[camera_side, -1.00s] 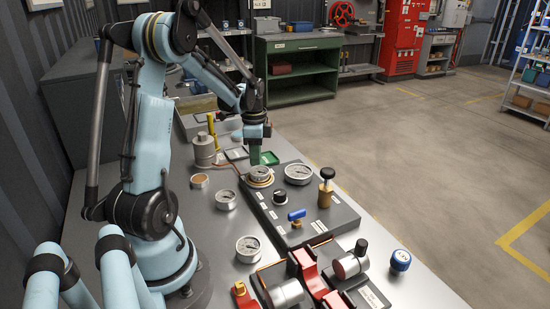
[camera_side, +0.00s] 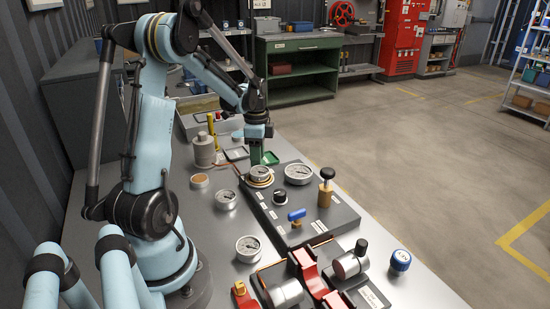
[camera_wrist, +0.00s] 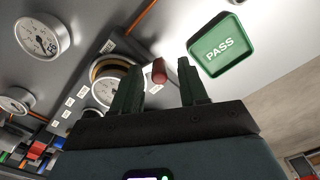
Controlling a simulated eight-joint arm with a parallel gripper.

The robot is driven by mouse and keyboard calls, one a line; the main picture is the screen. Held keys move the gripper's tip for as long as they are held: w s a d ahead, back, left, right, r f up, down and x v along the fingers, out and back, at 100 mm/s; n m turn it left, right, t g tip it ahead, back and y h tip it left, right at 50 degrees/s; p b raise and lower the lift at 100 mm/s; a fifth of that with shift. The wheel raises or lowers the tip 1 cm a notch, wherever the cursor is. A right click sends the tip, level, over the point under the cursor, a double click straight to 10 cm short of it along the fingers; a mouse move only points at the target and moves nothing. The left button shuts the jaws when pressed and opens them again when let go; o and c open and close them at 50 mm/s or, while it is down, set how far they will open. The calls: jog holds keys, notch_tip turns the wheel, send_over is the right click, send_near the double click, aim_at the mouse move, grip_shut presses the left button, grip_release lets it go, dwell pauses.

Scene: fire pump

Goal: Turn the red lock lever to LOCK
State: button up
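My gripper (camera_wrist: 158,85) is open, with its two dark green fingers apart. In the wrist view, a small red lever (camera_wrist: 159,71) with a rounded end shows in the gap between the fingertips, with space visible on both sides of it. I cannot tell how far its end is from the fingertips. In the side view, my gripper (camera_side: 256,153) is low over the far end of the dark panel (camera_side: 330,215). The red lever is hidden there, and I cannot read its lock marking.
A gauge in a brass ring (camera_side: 260,175) is close to my gripper, with another gauge (camera_side: 298,173) beside it. A green PASS tray (camera_wrist: 219,45) lies close by. A brass post with a black knob (camera_side: 326,187) and a blue-handled valve (camera_side: 296,216) stand on the panel.

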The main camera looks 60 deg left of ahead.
jog(key=shift+r, duration=0.1)
notch_tip(320, 180, up, 12)
dwell(0.7)
jog(key=d+f+n+t, duration=0.1)
jog(key=d+n+t, duration=0.2)
jog(key=d, duration=1)
jog(key=s+d+f+n+t, duration=0.1)
jog(key=d+n+t, duration=0.2)
jog(key=d, duration=1.1)
jog(key=shift+d+f+n+t, duration=0.25)
jog(key=shift+f+n+t, duration=0.15)
jog(key=shift+t, duration=0.2)
jog(key=shift+s, duration=0.1)
